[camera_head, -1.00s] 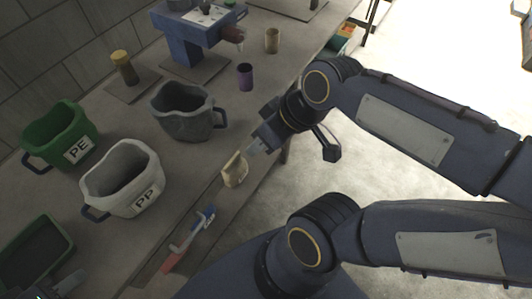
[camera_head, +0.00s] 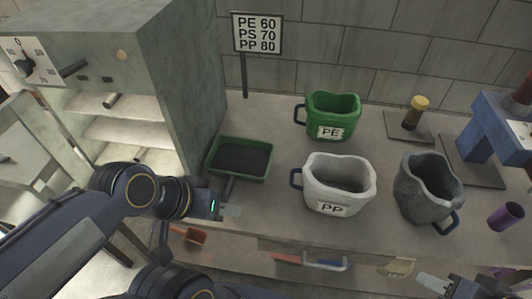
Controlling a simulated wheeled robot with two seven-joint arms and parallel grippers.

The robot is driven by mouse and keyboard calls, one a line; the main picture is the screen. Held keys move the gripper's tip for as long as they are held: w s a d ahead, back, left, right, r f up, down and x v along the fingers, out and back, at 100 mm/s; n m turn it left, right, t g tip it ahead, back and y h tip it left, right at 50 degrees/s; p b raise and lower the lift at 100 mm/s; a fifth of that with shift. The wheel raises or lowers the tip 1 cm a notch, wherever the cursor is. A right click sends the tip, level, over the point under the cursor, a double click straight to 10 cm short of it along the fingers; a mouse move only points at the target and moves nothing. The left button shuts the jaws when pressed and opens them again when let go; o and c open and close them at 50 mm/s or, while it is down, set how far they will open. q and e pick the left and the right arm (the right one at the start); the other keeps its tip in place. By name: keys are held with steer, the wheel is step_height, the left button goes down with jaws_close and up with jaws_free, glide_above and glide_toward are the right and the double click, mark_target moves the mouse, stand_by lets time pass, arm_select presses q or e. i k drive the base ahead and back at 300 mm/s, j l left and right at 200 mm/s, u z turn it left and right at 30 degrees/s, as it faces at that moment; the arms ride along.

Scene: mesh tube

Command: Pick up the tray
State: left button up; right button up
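The tray (camera_head: 252,180) is a shallow green-rimmed box with a dark inside. It lies on the counter beside the grey oven-like cabinet, with a dark handle (camera_head: 229,187) pointing towards me. My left gripper (camera_head: 229,209) is just in front of this handle, near the counter's front edge. Its pale fingertips seem apart from the tray, and their gap is not clear. My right gripper (camera_head: 433,283) is at the lower right, far from the tray and partly cut off by the frame's bottom edge.
A white PP bin (camera_head: 327,198) stands right of the tray, with a green PE bin (camera_head: 331,131) behind it and a grey bin (camera_head: 424,184) further right. The cabinet (camera_head: 170,70) rises to the left. A sign (camera_head: 257,33) stands behind. A blue-and-red tool (camera_head: 310,261) is near the front edge.

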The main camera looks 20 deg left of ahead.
mark_target(233, 157)
steer(key=k+j+u, duration=0.1)
steer(key=u, duration=0.85)
